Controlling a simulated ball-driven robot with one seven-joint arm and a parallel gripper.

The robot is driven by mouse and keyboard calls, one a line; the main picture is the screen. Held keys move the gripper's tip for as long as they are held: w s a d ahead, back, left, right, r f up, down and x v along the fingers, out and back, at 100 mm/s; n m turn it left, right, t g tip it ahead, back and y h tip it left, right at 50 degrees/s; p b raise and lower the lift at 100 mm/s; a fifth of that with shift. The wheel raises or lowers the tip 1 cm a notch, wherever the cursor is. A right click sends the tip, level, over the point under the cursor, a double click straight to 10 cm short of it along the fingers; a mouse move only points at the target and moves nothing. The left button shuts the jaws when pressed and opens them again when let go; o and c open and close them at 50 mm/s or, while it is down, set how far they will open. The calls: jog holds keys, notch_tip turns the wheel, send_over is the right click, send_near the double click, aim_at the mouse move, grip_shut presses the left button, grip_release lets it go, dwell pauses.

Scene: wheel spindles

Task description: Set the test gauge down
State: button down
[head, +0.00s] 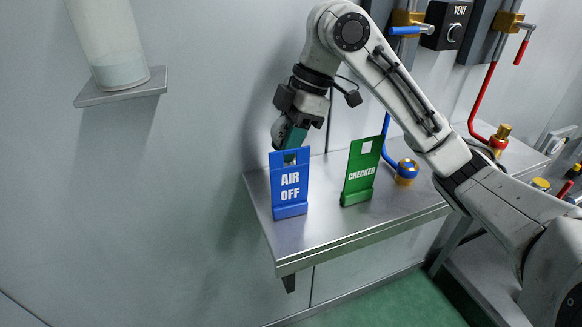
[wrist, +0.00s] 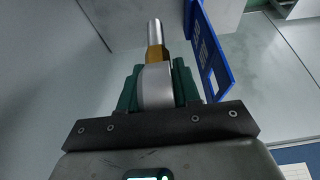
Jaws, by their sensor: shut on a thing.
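My gripper (head: 288,137) is over the left end of the metal shelf, just behind the blue AIR OFF sign (head: 289,184). In the wrist view my gripper (wrist: 156,84) has its teal fingers shut on the test gauge (wrist: 155,90). The gauge has a pale round body, a brass collar and a silver stem pointing away from the wrist. The blue sign (wrist: 214,52) stands close to the right of the stem.
The metal shelf (head: 330,228) also carries a green CHECKED sign (head: 359,172). Behind it a blue pipe with a brass fitting (head: 406,172) rises from the shelf. A red pipe (head: 484,98) and a VENT switch (head: 455,25) are at right. The shelf front is bare.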

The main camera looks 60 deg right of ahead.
jog(key=shift+f, duration=2.2)
jog(key=shift+f, duration=0.15)
jog(key=c, duration=0.8)
grip_release()
jog(key=v, duration=1.2)
